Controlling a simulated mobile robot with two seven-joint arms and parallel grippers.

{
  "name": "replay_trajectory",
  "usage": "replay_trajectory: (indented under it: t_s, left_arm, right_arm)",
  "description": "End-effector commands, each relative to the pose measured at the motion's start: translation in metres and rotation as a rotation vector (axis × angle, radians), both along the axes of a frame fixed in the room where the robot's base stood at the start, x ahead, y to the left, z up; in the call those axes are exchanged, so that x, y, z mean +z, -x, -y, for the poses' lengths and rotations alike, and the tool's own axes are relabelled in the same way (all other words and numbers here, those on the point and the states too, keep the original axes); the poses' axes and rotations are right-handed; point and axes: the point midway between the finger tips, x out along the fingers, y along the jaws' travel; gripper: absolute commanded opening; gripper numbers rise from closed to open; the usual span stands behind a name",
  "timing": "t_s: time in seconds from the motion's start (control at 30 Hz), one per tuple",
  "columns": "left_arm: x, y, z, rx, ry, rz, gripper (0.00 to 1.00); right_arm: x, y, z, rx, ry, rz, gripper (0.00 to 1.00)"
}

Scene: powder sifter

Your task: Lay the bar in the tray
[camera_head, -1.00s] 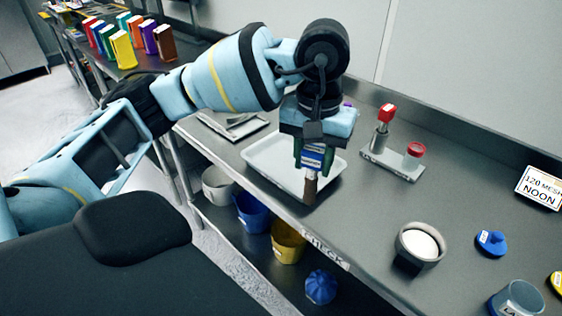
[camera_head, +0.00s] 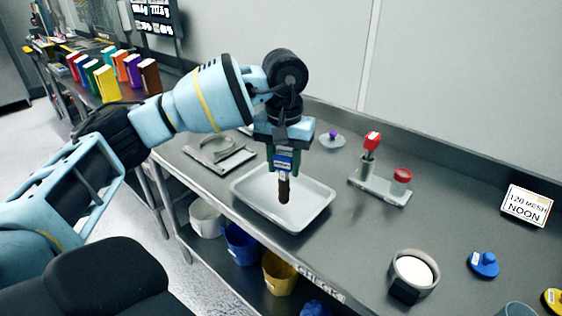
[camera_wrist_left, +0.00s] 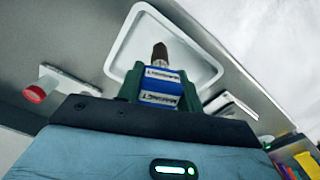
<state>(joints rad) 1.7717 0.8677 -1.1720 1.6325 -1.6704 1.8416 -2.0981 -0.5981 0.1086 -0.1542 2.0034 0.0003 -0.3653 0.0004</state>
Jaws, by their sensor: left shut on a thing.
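My left gripper (camera_head: 284,162) is shut on the bar, which has a blue labelled part between the fingers and a brown lower end (camera_head: 284,189). The bar hangs upright, its lower end over the tray. The white rectangular tray (camera_head: 318,214) lies on the steel bench and looks empty. In the left wrist view the blue part of the bar (camera_wrist_left: 160,86) sits between the green fingers, with the tray (camera_wrist_left: 122,50) beyond it. I cannot tell whether the bar's tip touches the tray floor. My right gripper is not in view.
A stand with red-topped pieces (camera_head: 379,185) is right of the tray. A metal fixture (camera_head: 219,155) is left of it. A bowl of white powder (camera_head: 414,270), a blue lid (camera_head: 484,264) and a 120 mesh sign (camera_head: 527,206) are farther right. Buckets (camera_head: 241,243) stand below.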

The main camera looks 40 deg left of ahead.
Motion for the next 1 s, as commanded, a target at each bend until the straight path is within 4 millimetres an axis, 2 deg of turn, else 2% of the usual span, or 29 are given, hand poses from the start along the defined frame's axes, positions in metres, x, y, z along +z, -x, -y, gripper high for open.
replay_trajectory:
  t_s: [0.2, 0.33, 0.73, 0.9, 1.0]
  left_arm:
    - [-0.003, -0.029, -0.024, 0.004, 0.001, 0.001, 0.05]
    - [-0.004, -0.039, -0.032, 0.001, 0.001, 0.000, 0.05]
    - [-0.005, -0.048, -0.039, 0.001, 0.000, 0.001, 0.05]
    - [-0.030, -0.046, -0.039, 0.000, -0.001, -0.001, 0.05]
    - [-0.039, -0.046, -0.039, 0.000, 0.001, 0.001, 0.05]
  right_arm:
    - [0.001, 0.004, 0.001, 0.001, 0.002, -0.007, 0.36]
    - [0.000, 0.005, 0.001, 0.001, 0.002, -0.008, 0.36]
    - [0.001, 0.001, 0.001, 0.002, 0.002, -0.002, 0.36]
    - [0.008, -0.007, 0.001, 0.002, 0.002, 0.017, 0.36]
    - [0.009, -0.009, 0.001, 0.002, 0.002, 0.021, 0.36]
